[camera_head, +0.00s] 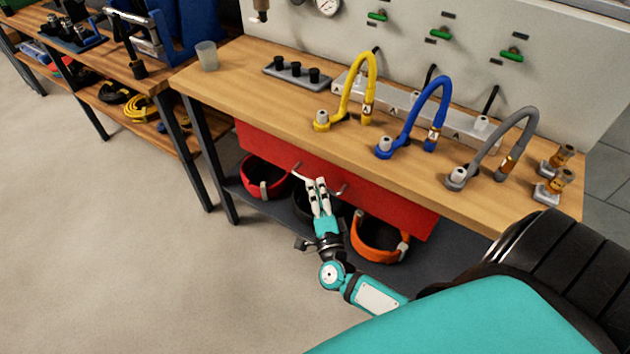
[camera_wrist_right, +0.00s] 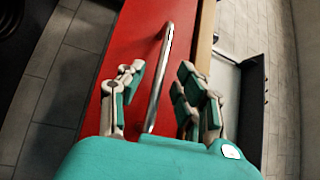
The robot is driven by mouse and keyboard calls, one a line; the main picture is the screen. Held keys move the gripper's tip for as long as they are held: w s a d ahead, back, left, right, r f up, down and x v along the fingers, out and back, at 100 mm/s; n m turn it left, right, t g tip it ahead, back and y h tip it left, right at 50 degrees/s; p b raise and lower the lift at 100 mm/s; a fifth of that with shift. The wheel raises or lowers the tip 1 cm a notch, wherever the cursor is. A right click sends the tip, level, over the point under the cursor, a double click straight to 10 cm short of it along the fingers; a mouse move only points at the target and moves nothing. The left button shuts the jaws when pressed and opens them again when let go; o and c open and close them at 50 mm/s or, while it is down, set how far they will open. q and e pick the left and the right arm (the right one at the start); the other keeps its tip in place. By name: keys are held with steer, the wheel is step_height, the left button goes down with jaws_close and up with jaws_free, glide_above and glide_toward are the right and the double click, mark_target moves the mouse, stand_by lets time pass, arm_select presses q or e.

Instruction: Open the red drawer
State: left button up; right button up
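The red drawer (camera_head: 390,203) is under the front edge of the wooden bench, and its front looks closed. Its metal bar handle (camera_head: 341,191) stands out from the front. The handle also shows in the right wrist view (camera_wrist_right: 160,85), running between the fingers against the red front (camera_wrist_right: 128,45). My right gripper (camera_head: 317,186) is at the middle of the handle. In the right wrist view, its fingers (camera_wrist_right: 158,92) are apart on either side of the bar, with gaps on both sides. My left gripper is not in view.
Below the drawer, a dark shelf holds a red bin (camera_head: 262,178) and an orange bin (camera_head: 378,244). Yellow (camera_head: 357,80), blue (camera_head: 422,105) and grey (camera_head: 511,128) hoses stand on the bench top (camera_head: 240,88). The floor (camera_head: 130,250) in front is clear.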

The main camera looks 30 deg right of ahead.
steer(key=shift+x, duration=1.45)
steer(key=shift+c, duration=0.2)
jaws_close()
steer(key=shift+f, duration=0.1)
